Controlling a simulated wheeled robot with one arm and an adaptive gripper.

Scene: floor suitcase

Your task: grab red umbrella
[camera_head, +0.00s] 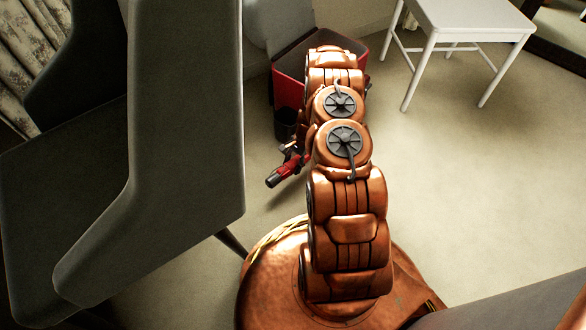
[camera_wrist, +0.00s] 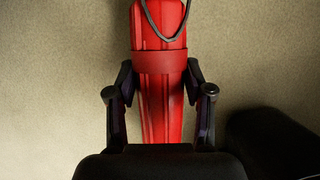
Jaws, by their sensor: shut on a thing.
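The red umbrella (camera_wrist: 161,95) is folded, with a red band around it and a dark cord loop near the top of the wrist view. My gripper (camera_wrist: 160,78) has one black finger on each side of the umbrella and is shut on it. In the head view, one end of the umbrella (camera_head: 275,179) sticks out to the left of my arm, above the carpet. My gripper (camera_head: 292,156) is small there and partly hidden by my arm. The rest of the umbrella is hidden.
A red suitcase (camera_head: 288,88) stands open behind my arm. A dark grey chair (camera_head: 180,150) is close on the left. A white table (camera_head: 470,18) stands at the back right. The carpet (camera_head: 470,180) on the right is clear.

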